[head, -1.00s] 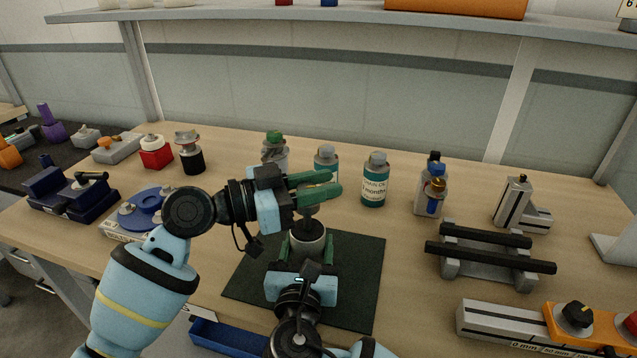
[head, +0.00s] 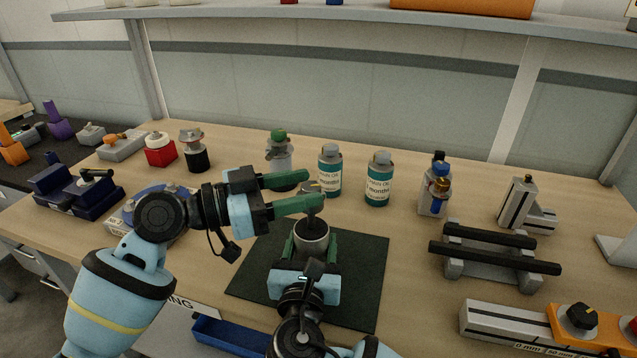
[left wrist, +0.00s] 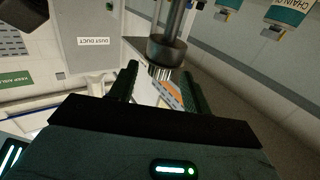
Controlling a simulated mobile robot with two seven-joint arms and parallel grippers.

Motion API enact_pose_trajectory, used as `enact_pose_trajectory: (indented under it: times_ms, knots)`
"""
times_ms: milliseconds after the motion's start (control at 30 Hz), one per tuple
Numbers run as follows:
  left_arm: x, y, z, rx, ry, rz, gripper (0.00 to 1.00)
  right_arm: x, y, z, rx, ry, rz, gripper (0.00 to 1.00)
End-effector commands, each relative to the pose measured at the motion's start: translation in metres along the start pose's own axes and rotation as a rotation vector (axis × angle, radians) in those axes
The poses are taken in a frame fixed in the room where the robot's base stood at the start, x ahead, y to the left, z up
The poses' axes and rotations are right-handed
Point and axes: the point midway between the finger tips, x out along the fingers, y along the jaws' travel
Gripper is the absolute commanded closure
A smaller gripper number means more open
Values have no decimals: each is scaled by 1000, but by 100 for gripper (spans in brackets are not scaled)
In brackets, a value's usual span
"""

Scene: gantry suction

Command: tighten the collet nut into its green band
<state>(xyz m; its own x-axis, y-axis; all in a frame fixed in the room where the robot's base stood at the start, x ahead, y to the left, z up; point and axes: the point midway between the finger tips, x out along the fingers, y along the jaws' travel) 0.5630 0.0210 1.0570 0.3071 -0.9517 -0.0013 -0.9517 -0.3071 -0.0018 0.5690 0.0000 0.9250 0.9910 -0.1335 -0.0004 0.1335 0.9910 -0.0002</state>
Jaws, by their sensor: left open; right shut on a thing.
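An upright grey cylinder (head: 311,240) stands over the dark green mat (head: 358,262). My right gripper (head: 314,246) is shut on it, one green finger at each side. A dark narrower stem and a small grey head (head: 313,187) rise above the cylinder. My left gripper (head: 315,190) is open, its green fingers at the head's left. The left wrist view shows a dark round part with a ridged rim (left wrist: 166,52) on a shaft, near the fingertips (left wrist: 160,68). I cannot tell which part is the collet nut. I cannot make out its green band.
Two oil bottles (head: 379,180) and a green-capped bottle (head: 279,155) stand just behind. A grey rack with black bars (head: 490,252) is at right. A blue round fixture (head: 150,200) lies behind my left arm. The right part of the mat is clear.

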Motion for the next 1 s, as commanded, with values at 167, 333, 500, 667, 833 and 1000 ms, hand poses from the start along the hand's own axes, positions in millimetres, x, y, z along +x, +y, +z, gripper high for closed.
enact_pose_trajectory:
  times_ms: [167,333,500,667,833,1000]
  knots:
    - [-38,0,1,1,-3,-2,51,0,0,0,1,-1,0,95]
    - [-62,0,1,0,-3,-1,51,0,0,0,1,-1,0,95]
    - [-75,0,0,1,-2,0,51,0,0,0,1,-1,0,95]
    - [-78,0,0,1,-1,1,51,0,0,0,1,-1,0,95]
    - [-77,0,0,1,-1,1,52,0,0,0,1,-1,0,95]
    - [-76,4,2,0,-7,-10,52,0,0,0,1,-1,0,95]
